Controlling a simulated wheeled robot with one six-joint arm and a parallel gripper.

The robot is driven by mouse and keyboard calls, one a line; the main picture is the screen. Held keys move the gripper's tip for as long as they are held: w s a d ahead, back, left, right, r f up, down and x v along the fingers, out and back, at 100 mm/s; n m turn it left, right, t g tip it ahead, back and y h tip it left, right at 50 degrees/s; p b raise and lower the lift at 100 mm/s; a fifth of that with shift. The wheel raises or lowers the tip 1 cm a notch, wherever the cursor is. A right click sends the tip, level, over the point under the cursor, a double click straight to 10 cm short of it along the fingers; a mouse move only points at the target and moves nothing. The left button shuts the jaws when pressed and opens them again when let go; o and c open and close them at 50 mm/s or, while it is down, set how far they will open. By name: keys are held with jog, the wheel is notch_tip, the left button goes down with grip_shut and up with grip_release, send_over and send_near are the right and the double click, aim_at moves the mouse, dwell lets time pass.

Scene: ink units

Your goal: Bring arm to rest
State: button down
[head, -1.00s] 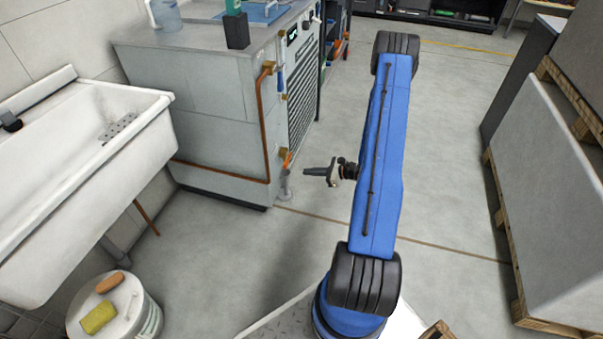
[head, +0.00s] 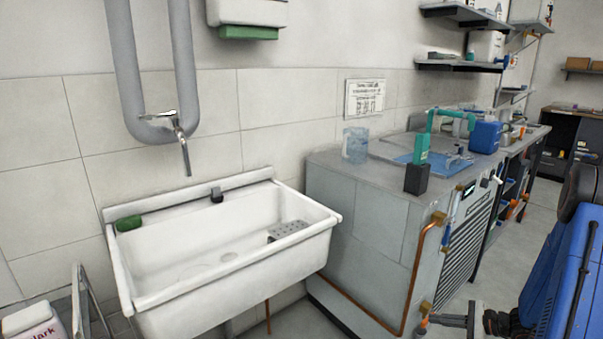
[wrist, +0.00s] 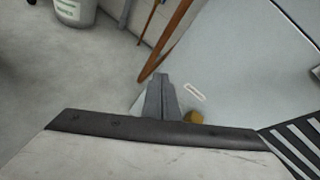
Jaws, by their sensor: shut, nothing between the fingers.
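My gripper (head: 446,320) shows at the bottom right of the head view, in front of the lower part of the grey metal cabinet (head: 365,255). Its dark fingers are together with nothing between them. They also show in the wrist view (wrist: 158,98), pointing toward the pale cabinet side and the copper pipe (wrist: 168,42). I cannot tell how wide the gap to the pipe is. My blue arm (head: 572,275) runs along the right edge of the head view and is partly cut off.
A white sink (head: 230,262) hangs on the wall left of the cabinet. On the cabinet top stand a clear jug (head: 355,145), a dark block (head: 418,179) and a blue tray. A white bucket (wrist: 75,12) is at the wrist view's top left, with bare floor (wrist: 50,70) below it.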

jog(key=s+a+r+n+g+h, duration=0.1)
jog(key=s+a+r+n+g, duration=0.2)
jog(key=s+a+r+n, duration=0.5)
jog(key=s+a+r+n+g+h, duration=0.2)
jog(key=s+a+r+n+g, duration=0.25)
jog(key=a+r, duration=0.65)
jog(key=s+r+n+t+h, duration=0.2)
jog(key=s+r, duration=0.4)
jog(key=s, duration=0.4)
jog(key=s+d+r+n+t+h, duration=0.1)
jog(key=s+r+n+h, duration=0.4)
jog(key=s, duration=0.5)
notch_tip(320, 180, up, 2)
jog(key=shift+d+n+t+h, duration=0.25)
jog(key=shift+n+t+h, duration=0.05)
jog(key=shift+n+t, duration=0.45)
